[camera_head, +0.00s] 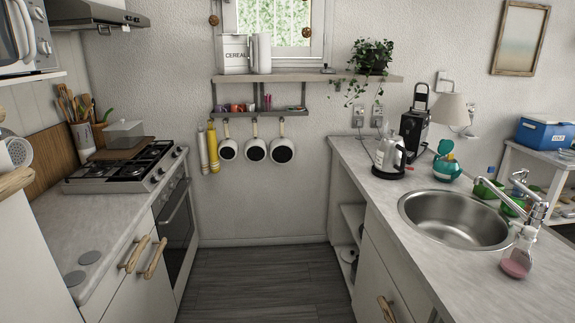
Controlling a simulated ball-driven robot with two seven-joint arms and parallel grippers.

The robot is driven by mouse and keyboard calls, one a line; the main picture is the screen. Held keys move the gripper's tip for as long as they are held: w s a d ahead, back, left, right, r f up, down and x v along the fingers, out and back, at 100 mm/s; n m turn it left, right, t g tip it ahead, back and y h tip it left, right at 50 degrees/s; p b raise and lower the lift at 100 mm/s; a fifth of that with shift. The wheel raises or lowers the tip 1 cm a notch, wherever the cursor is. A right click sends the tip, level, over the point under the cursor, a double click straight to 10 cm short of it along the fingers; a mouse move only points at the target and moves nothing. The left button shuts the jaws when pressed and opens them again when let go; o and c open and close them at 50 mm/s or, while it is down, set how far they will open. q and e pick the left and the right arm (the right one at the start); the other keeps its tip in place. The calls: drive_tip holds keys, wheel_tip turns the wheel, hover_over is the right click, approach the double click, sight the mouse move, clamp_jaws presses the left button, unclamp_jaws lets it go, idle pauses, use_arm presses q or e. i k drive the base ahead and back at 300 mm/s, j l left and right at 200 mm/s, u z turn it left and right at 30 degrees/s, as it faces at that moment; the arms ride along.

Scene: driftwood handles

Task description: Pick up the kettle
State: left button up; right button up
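The kettle (388,154) is silver with a black handle and base. It stands upright on the right counter (357,153), near the back end and behind the sink. Its handle faces right. Neither of my grippers shows in the head view, so I cannot see whether they are open or shut.
The sink (455,218) and its faucet (528,190) lie nearer on the right counter, with a pink soap bottle (518,255). A coffee machine (414,130), a teal item (446,163) and a lamp (450,108) stand close to the kettle. Open floor (262,280) lies between the counters.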

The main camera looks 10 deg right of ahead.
sight(391, 157)
drive_tip(key=i+z, duration=0.45)
drive_tip(key=i+j+z, duration=0.1)
drive_tip(key=i+z, duration=0.2)
drive_tip(key=z, duration=0.15)
drive_tip(key=i+j+z, duration=0.25)
drive_tip(key=i+z, duration=0.2)
drive_tip(key=i+j+z, duration=0.25)
drive_tip(key=j+z, duration=0.2)
drive_tip(key=i+j+z, duration=0.2)
drive_tip(key=j+z, duration=0.25)
drive_tip(key=l, duration=0.1)
